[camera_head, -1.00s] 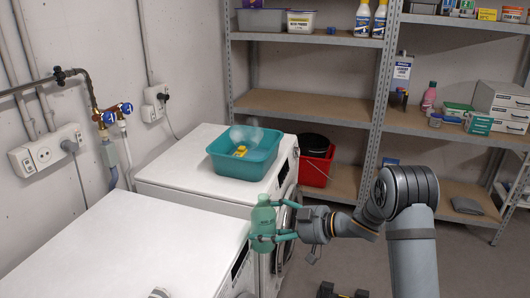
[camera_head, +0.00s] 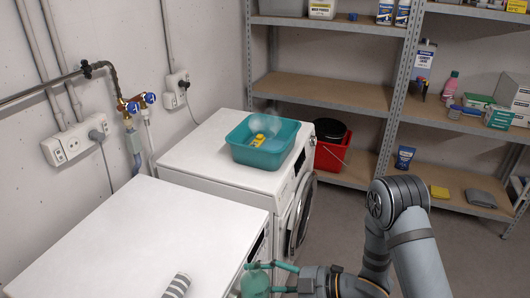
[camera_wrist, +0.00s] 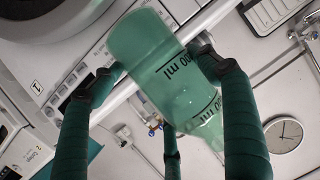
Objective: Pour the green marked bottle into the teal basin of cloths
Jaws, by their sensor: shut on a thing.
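My gripper (camera_head: 262,277) is shut on a green see-through bottle (camera_head: 254,284) at the bottom edge of the head view, beside the near washer's front edge. In the wrist view the bottle (camera_wrist: 165,62) lies slantwise between my fingers, with black "ml" marks on its side. The bottle's lower part is cut off in the head view. The teal basin (camera_head: 262,158) stands on the far washer, well apart from the bottle. It holds a yellow piece (camera_head: 257,140) and a pale see-through bulge (camera_head: 272,122); I cannot tell whether these are cloths.
The near white washer top (camera_head: 150,225) is mostly bare, with a grey striped thing (camera_head: 177,286) at its front. The far washer (camera_head: 197,150) has free top beside the basin. Metal shelves (camera_head: 320,91) line the back wall.

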